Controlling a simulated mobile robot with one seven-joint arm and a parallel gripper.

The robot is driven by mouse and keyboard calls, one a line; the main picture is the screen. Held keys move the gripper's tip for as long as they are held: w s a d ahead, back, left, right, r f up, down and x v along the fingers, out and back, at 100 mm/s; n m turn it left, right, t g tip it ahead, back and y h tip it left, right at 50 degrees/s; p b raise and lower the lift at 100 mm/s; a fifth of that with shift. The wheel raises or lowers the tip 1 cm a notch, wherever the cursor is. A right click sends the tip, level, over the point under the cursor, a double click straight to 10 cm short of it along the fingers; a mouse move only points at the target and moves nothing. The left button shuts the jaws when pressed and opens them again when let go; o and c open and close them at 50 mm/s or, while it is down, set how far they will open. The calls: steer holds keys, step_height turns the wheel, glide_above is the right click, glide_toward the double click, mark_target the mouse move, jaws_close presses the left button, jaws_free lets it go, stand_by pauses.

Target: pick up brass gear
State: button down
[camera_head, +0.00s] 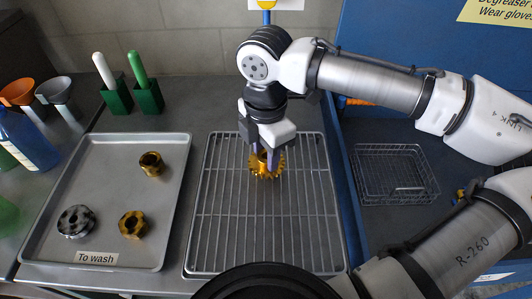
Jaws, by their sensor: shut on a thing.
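The brass gear (265,173) is a gold toothed ring at the upper middle of the wire rack (215,230). My gripper (264,163) points down over it and is shut on the gear. One finger shows inside the gear's ring and another at its right side. I cannot tell whether the gear touches the rack or is just above it.
A "To wash" tray (105,190) at left holds two brass-coloured parts (151,164) and a silver gear (76,221). A wire basket (393,175) sits in the blue washer at right.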

step_height(320, 180, up, 28)
steer(key=p, duration=0.1)
steer(key=shift+p, duration=0.35)
